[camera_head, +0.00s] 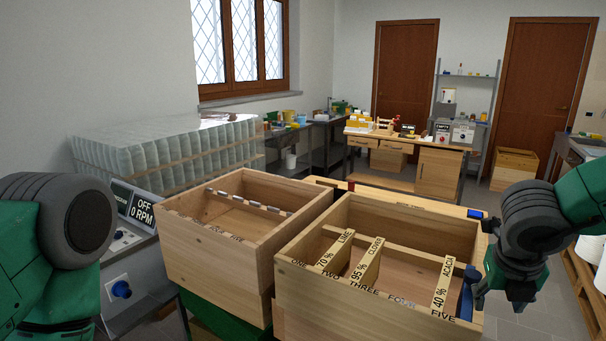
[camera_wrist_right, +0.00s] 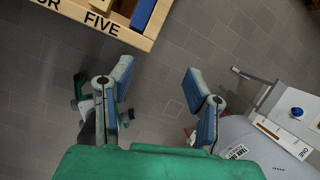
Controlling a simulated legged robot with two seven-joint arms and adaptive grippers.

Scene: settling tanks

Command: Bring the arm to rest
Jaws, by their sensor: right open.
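My right arm comes in from the right in the head view. Its gripper (camera_head: 497,292) hangs just right of the front right corner of the large wooden box (camera_head: 345,285). In the right wrist view the gripper (camera_wrist_right: 158,78) has its two blue-padded fingers apart, with only grey floor between them and nothing held. My left arm (camera_head: 60,240) shows as green links and a dark joint at the left edge; its gripper is out of the picture.
The large box has slots marked ONE to FIVE and holds labelled wooden frames (camera_head: 443,285). A second wooden box (camera_head: 215,255) stands to its left. A control unit reads OFF, 0 RPM (camera_head: 141,210). Jars (camera_head: 165,155) are stacked behind. A workbench (camera_head: 437,172) stands at the back.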

